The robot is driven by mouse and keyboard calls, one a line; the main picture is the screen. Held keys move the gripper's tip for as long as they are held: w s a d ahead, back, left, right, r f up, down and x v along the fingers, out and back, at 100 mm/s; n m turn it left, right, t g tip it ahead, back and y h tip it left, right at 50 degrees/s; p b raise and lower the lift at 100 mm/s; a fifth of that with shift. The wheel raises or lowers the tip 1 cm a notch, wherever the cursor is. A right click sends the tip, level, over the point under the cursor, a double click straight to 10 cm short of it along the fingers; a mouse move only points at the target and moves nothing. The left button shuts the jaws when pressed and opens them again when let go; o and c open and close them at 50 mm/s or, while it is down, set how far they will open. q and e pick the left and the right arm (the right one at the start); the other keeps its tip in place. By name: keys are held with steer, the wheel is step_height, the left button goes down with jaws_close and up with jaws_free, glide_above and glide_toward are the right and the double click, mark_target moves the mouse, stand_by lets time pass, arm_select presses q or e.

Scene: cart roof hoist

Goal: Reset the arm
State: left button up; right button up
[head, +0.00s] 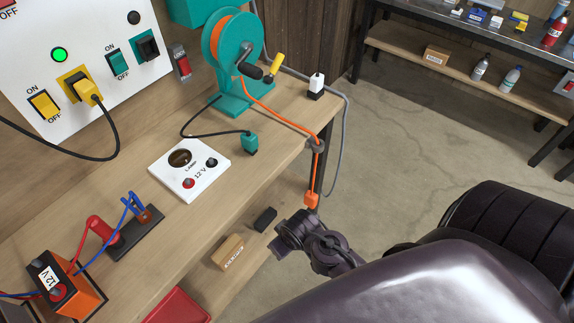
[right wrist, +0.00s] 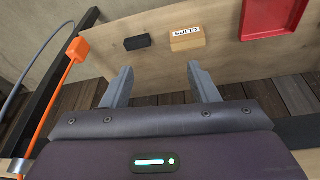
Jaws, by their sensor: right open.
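My right gripper (head: 280,240) is at the front edge of the workbench in the head view, at the end of my dark arm coming in from the lower right. In the right wrist view its two fingers (right wrist: 160,76) are spread apart with nothing between them. Beyond them are a black block (right wrist: 137,42) and a small box labelled CLIPS (right wrist: 187,39) on a lower wooden shelf. An orange block (head: 311,200) hangs on an orange cable close to the gripper; it also shows in the right wrist view (right wrist: 78,49). My left gripper is out of view.
A red tray (head: 180,306) is below. A metal table (head: 470,38) stands behind, with open floor between.

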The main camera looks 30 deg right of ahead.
steer(key=shift+s+a+f, duration=0.1)
steer(key=shift+s+f, duration=0.15)
steer(key=shift+f, duration=0.45)
steer(key=shift+s+f, duration=0.25)
steer(key=shift+f, duration=0.4)
steer(key=shift+f, duration=0.1)
steer(key=s+d+f+g, duration=0.1)
steer(key=s+f, duration=0.3)
steer(key=f, duration=0.5)
steer(key=s+f+g, duration=0.1)
steer(key=s+f, duration=0.3)
steer(key=f, duration=0.5)
steer(key=s+d+f, duration=0.2)
steer(key=s+f, duration=0.9)
steer(key=s, duration=0.5)
steer(key=shift+d+f+g+b, duration=0.2)
steer(key=shift+d+g+b, duration=0.1)
